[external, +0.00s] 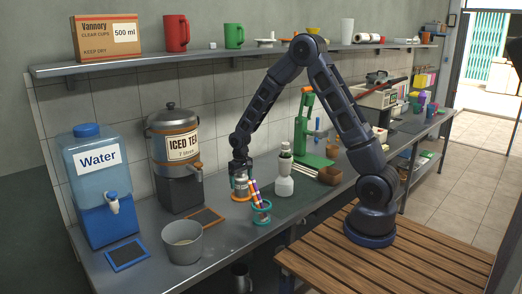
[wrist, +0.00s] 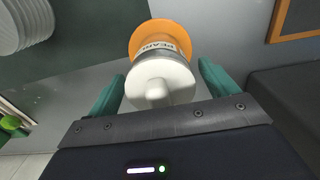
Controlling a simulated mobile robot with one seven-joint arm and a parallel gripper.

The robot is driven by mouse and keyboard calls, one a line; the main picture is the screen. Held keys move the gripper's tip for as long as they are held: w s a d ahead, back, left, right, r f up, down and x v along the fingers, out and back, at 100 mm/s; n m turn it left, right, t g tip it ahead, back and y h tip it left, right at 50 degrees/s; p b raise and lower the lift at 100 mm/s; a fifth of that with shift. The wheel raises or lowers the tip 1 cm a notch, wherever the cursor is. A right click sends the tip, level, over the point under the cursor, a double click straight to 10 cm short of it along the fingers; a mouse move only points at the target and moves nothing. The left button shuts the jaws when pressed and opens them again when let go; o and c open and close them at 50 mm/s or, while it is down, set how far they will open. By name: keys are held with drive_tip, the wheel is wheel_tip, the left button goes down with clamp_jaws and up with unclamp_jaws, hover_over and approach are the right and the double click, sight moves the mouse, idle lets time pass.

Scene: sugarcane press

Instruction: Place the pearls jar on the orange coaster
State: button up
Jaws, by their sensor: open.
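The pearls jar (external: 241,187) has a pale lid and a label, and stands upright on the counter below my arm. In the wrist view, the jar (wrist: 162,80) shows its white knobbed lid and part of its "PEARLS" label. The orange coaster (external: 236,199) is under the jar; its rim also shows around the jar's far side in the wrist view (wrist: 160,27). The jar appears to rest on it. My gripper (external: 240,171) is over the jar. Its green fingers (wrist: 160,88) are apart, one on either side of the lid, with small visible gaps.
A cup of straws (external: 261,212) on a teal coaster stands close in front of the jar. A white bottle (external: 284,179) is to the right. The iced tea dispenser (external: 174,160), an orange-framed slate (external: 206,217) and a grey bucket (external: 183,243) are to the left.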

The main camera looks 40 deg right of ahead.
wheel_tip(320, 180, up, 11)
drive_tip(key=shift+r, duration=0.15)
drive_tip(key=s+d+r+t, duration=0.1)
drive_tip(key=s+d+r, duration=0.3)
drive_tip(key=s+r, duration=0.45)
drive_tip(key=s+d+r+t, duration=0.1)
drive_tip(key=s+d+r, duration=0.4)
drive_tip(key=s+r, duration=0.3)
drive_tip(key=s+d+r+t, duration=0.1)
drive_tip(key=s+d+r, duration=0.1)
drive_tip(key=s, duration=0.7)
drive_tip(key=s+d+r+t, duration=0.1)
drive_tip(key=s+d+r, duration=0.2)
drive_tip(key=s, duration=0.7)
drive_tip(key=shift+s+r+t, duration=0.15)
drive_tip(key=shift+s+t, duration=0.15)
